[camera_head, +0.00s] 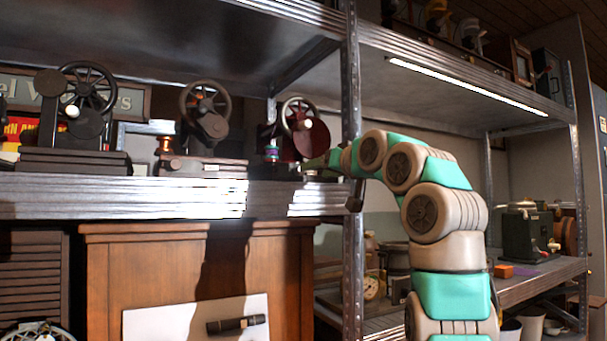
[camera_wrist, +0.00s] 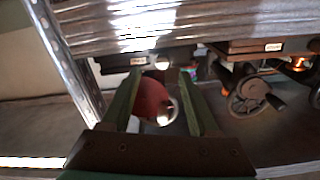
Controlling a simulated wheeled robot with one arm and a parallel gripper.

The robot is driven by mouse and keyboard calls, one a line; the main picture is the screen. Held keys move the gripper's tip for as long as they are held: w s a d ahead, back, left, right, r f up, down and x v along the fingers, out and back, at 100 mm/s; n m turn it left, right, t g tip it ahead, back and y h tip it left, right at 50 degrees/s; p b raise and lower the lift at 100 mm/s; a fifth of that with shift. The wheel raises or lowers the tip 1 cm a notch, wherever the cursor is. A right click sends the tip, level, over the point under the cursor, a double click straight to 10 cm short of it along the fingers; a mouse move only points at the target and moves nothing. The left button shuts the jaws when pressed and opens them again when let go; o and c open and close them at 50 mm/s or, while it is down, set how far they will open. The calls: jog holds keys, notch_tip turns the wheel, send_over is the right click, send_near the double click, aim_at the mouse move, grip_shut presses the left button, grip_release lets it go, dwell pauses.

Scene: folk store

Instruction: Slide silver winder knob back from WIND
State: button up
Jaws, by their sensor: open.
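A dark sewing machine with a red body (camera_head: 306,146) and a spoked handwheel stands on the upper shelf, left of the metal post. In the wrist view, which looks upside down, its red part (camera_wrist: 152,98) shows between my fingers. A small round silver knob (camera_wrist: 162,62) shows between the fingertips, beside the machine's base; I take it for the winder knob. No WIND lettering is readable. My gripper (camera_wrist: 159,74) is open, its two green fingers apart on either side of the knob; contact cannot be told. In the head view my gripper (camera_head: 318,162) reaches in front of this machine.
Two more hand-crank machines stand to the left, the nearer one (camera_head: 205,128) close by. The metal post (camera_head: 351,120) stands right beside my wrist. The shelf's front edge (camera_head: 150,197) runs below the machines. A green machine (camera_head: 528,235) sits on the lower right shelf.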

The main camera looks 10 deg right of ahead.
jog(key=shift+p+x, duration=1.35)
jog(key=shift+x, duration=2.25)
jog(key=shift+a+r, duration=0.1)
jog(key=shift+r, duration=0.1)
grip_shut()
